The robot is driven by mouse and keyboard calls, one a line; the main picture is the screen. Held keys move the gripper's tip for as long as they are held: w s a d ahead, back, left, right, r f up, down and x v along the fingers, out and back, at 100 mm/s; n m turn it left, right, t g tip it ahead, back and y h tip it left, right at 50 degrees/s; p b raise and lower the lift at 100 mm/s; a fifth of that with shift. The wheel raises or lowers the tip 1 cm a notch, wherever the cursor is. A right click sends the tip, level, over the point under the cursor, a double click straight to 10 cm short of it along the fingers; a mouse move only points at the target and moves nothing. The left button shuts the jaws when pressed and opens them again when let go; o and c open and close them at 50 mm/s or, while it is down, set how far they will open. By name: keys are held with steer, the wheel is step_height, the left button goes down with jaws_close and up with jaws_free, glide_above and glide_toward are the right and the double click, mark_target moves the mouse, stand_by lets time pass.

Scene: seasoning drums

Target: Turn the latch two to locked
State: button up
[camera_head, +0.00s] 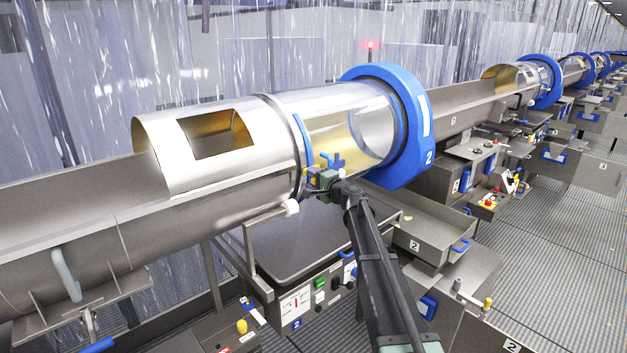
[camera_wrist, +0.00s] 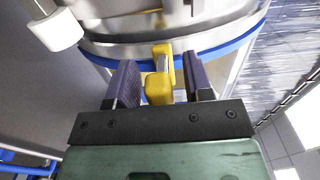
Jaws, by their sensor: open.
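The yellow latch (camera_wrist: 158,84) sits at the rim band of the drum, beside its blue ring edge, in the wrist view. My gripper (camera_wrist: 160,82) is open, with one dark purple finger on each side of the latch's yellow handle. Gaps show between handle and fingers, and the gripper is not closed on it. In the head view my gripper (camera_head: 332,162) is at the lower side of the drum (camera_head: 345,125) by its metal band, and hides most of the latch. The drum's big blue ring (camera_head: 405,110) carries the number 2.
A white knob (camera_wrist: 55,30) on a bracket is close left of the gripper in the wrist view; it also shows in the head view (camera_head: 291,207). A control panel (camera_head: 318,292) is below the drum. More drums line up at the back right.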

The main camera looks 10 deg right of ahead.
steer(key=v, duration=1)
steer(key=shift+s+d, duration=0.2)
steer(key=shift+s, duration=0.15)
